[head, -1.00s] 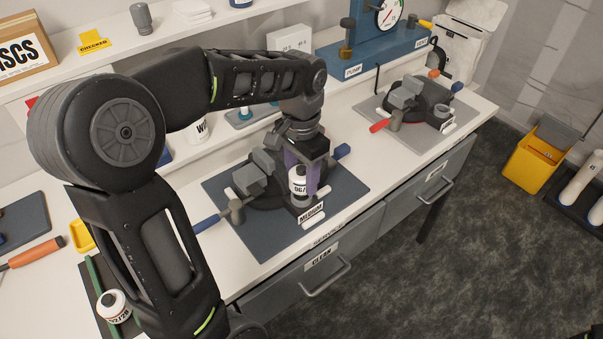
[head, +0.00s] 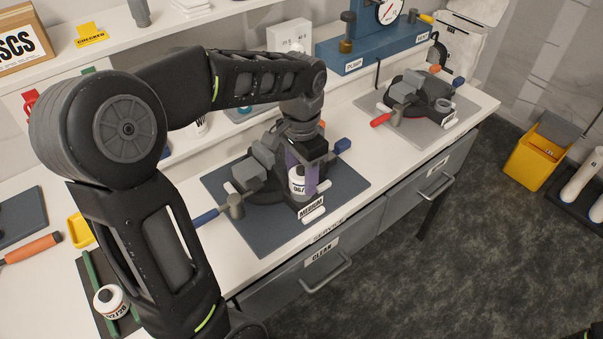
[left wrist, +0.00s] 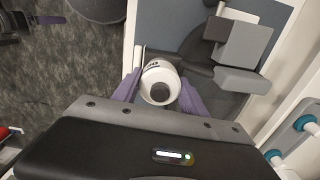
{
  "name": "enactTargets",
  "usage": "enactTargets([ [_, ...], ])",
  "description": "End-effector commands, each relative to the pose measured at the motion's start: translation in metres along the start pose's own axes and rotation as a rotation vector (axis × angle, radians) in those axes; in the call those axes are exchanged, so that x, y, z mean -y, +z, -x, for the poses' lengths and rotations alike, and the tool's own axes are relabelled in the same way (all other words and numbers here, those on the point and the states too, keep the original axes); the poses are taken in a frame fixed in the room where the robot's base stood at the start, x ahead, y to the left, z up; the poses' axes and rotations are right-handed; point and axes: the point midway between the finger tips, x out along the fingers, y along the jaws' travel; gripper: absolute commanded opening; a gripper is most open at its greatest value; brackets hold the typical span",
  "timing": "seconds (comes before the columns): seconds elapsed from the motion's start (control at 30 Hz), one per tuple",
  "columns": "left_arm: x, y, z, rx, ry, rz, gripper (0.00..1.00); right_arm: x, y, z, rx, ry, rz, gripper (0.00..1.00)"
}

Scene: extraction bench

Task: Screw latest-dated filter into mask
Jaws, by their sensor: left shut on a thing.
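My left gripper (head: 303,173), with purple fingers, is shut on a white filter (head: 297,182) with a dark date band starting "06/". The filter is upright at the front of a dark mask (head: 262,203) on a blue-grey mat, behind the "MEDIUM" label. Whether its thread is engaged is hidden. In the left wrist view the filter (left wrist: 160,82) sits between both fingers, its grey round end towards the camera. Another white filter (head: 110,300) with a dark band lies in a green-railed holder at lower left; its date is only partly readable. My right gripper is out of view.
Grey clamp blocks and a blue-handled bar (head: 207,217) surround the mask. A second fixture with a red handle (head: 380,119) stands farther right. A blue pump stand (head: 350,66) with a gauge is behind. Drawers front the bench; a yellow bin (head: 533,160) is on the floor.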

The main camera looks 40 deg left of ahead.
Motion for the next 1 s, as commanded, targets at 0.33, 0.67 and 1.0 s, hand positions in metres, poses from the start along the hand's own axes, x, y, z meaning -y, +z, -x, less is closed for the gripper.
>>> enactTargets([
  [0.33, 0.000, 0.000, 0.002, 0.000, 0.001, -0.569, 0.02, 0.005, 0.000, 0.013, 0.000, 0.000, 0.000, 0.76],
  [0.67, 0.000, 0.000, 0.000, 0.000, 0.000, -0.724, 0.02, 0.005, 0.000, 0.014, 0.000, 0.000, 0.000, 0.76],
  [1.0, 0.000, 0.000, 0.000, 0.000, 0.000, -0.722, 0.73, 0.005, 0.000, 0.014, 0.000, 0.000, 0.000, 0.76],
])
